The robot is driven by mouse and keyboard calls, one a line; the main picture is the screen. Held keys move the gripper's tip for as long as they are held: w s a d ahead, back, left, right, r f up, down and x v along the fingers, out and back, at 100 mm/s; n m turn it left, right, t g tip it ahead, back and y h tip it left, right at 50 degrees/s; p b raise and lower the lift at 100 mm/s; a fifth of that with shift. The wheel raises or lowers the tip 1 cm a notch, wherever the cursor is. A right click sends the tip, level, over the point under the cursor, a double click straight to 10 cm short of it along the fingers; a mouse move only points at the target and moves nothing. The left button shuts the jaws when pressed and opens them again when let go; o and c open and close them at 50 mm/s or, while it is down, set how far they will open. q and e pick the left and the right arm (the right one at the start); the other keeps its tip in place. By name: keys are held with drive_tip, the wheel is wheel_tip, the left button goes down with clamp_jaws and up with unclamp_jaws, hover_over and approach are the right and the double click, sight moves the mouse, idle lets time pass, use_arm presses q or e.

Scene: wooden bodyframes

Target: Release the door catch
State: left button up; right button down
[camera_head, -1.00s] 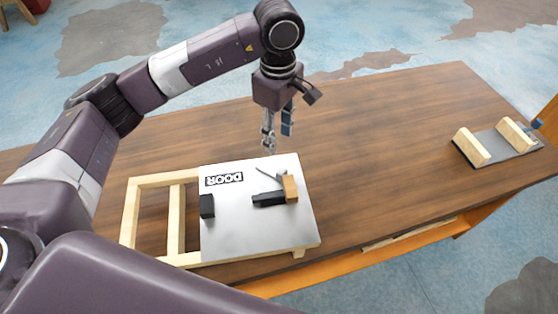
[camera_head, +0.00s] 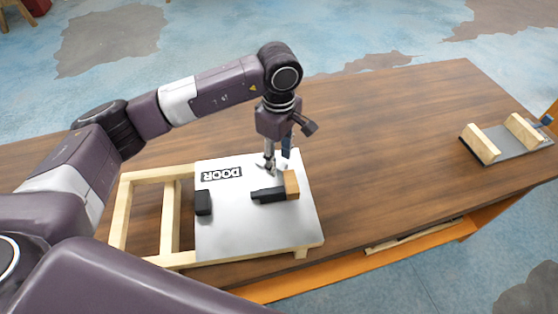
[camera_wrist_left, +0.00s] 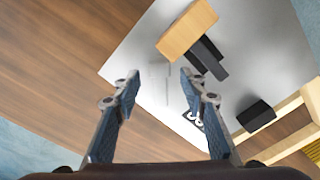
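The door (camera_head: 245,233) is a flat silver panel marked DOOR, lying on a wooden frame on the table. Its catch is a black bar (camera_head: 268,194) beside a wooden block (camera_head: 291,185); both also show in the left wrist view, the block (camera_wrist_left: 188,30) above the black bar (camera_wrist_left: 207,58). A thin grey upright piece (camera_wrist_left: 168,84) shows between my fingers in the wrist view. My left gripper (camera_head: 277,163) points down just behind the catch, near the panel's far edge. Its fingers (camera_wrist_left: 160,86) are apart, with nothing clamped between them. My right gripper is not in view.
A black block (camera_head: 203,203) sits on the panel's left side. The open wooden frame (camera_head: 147,215) extends left. A grey plate with two wooden bars (camera_head: 503,145) lies at the table's far right. The middle right of the table (camera_head: 390,150) is clear.

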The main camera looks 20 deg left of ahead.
use_arm(q)
drive_tip(key=shift+f, duration=1.25)
clamp_jaws()
